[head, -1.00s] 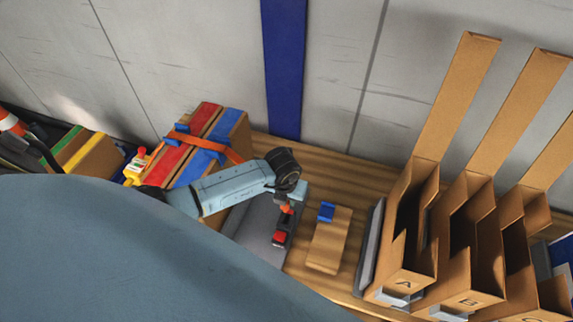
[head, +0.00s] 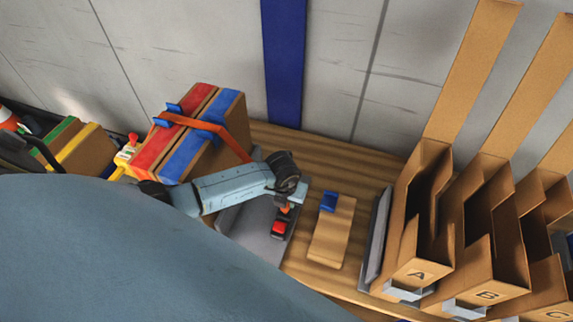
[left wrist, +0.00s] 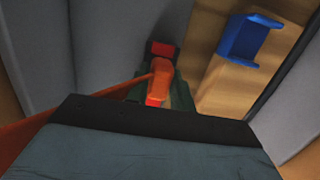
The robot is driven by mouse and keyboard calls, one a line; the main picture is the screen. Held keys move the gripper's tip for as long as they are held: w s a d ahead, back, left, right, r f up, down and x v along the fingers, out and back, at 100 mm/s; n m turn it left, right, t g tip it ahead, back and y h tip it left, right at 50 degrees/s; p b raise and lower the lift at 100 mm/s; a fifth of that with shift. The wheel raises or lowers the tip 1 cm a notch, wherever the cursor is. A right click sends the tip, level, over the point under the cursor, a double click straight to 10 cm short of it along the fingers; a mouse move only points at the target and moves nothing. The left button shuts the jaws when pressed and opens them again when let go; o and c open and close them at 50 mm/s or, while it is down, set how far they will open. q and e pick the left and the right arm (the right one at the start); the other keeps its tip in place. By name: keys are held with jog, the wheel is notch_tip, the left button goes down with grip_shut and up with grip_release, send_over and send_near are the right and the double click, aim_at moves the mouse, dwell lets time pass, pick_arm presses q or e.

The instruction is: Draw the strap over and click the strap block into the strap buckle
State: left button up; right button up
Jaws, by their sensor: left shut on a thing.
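My left gripper (head: 287,203) is shut on the orange strap block (left wrist: 158,78) at the strap's end. The orange strap (head: 236,147) runs down from over a cardboard box (head: 203,124) with red and blue bands to the gripper. The strap buckle (head: 279,229), dark with a red top, is on the grey surface close below the gripper. In the left wrist view the buckle (left wrist: 163,48) shows just beyond the strap block. I cannot tell whether the two touch. My right gripper is not in view.
A wooden block (head: 328,243) with a blue holder (head: 328,201) stands right of the gripper. Cardboard bins (head: 417,274) labelled A, B and C stand further right. A yellow and red item (head: 126,153) is left of the box. Bare wooden tabletop shows behind the block.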

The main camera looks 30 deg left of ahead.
pick_arm(q)
jog(key=shift+f+b, duration=0.45)
jog(key=shift+f, duration=0.05)
dwell(0.9)
jog(key=o, duration=0.9)
jog(key=r+p, duration=0.1)
jog(key=r, duration=0.3)
jog(key=s+r+p, duration=0.1)
jog(key=r, duration=0.3)
jog(key=s+r+p, duration=0.1)
jog(key=r, duration=0.4)
jog(key=shift+d+r, duration=0.1)
jog(key=shift+d, duration=0.15)
